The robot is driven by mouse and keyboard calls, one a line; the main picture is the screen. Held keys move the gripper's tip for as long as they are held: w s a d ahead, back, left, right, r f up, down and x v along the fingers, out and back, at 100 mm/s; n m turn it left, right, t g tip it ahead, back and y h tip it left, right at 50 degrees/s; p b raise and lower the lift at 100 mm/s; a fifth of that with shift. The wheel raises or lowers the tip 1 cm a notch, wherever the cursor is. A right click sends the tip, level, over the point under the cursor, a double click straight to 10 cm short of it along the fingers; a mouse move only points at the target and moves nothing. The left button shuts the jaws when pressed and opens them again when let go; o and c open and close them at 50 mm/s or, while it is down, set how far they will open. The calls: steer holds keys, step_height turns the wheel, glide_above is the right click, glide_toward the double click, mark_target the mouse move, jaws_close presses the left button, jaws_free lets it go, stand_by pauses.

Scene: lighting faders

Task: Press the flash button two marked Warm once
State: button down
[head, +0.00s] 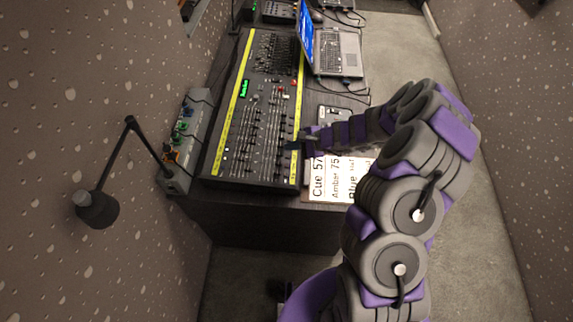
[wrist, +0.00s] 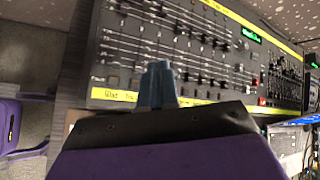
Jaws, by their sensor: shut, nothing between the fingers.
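The lighting console (head: 255,110) is a long dark desk of faders with yellow label strips along its long edges. It also shows in the wrist view (wrist: 190,45), where the yellow strip has handwriting too small to read surely. I cannot tell which button is marked Warm. My gripper (head: 292,145) is over the near right part of the console, by the right yellow strip. In the wrist view my gripper (wrist: 158,70) is shut and empty, its blue-grey fingertips together over the strip and lower faders. The fingers hide a small part of the panel; contact cannot be told.
A cue sheet (head: 330,186) lies on the desk right of the console. An open laptop (head: 335,50) stands at the back right. A grey box with coloured connectors (head: 187,135) is left of the console. A black desk lamp (head: 98,208) is at the left.

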mark_target(287, 165)
steer(key=f+b, duration=0.1)
steer(key=f, duration=0.1)
steer(key=f+b, duration=0.2)
steer(key=f, duration=0.1)
steer(key=f+b, duration=0.2)
steer(key=f, duration=0.1)
steer(key=shift+a+f, duration=0.1)
steer(key=shift+a, duration=0.2)
steer(key=shift+f, duration=0.25)
stand_by(1.6)
steer(key=shift+f+b, duration=0.35)
steer(key=shift+b, duration=0.25)
steer(key=shift+f+b, duration=0.35)
steer(key=shift+r, duration=0.1)
stand_by(0.5)
steer(key=shift+r+p, duration=0.45)
steer(key=shift+r, duration=0.25)
